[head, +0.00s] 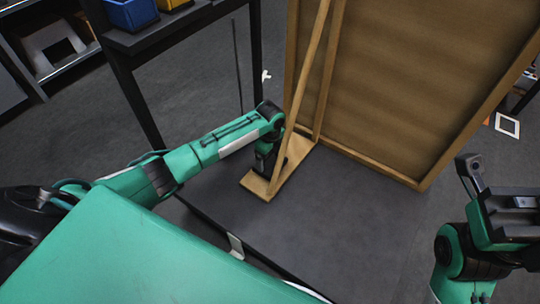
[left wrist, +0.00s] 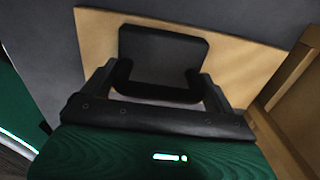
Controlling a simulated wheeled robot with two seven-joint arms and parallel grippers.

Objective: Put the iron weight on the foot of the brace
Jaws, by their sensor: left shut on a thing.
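My left gripper (head: 266,165) is over the foot, beside the strut. In the left wrist view my left gripper (left wrist: 160,90) is shut on the iron weight (left wrist: 162,55), a dark block with rounded corners. The foot (left wrist: 235,65) shows behind and around the weight; I cannot tell whether they touch. In the head view the weight does not stand out from the dark gripper. My right gripper (head: 472,172) is at the right edge, away from the brace; its jaw opening is unclear.
A large brown panel (head: 410,80) with a wooden frame stands upright behind the foot. A dark table (head: 165,35) with blue (head: 131,12) and yellow bins is at the upper left. A white square frame (head: 507,125) lies at the right.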

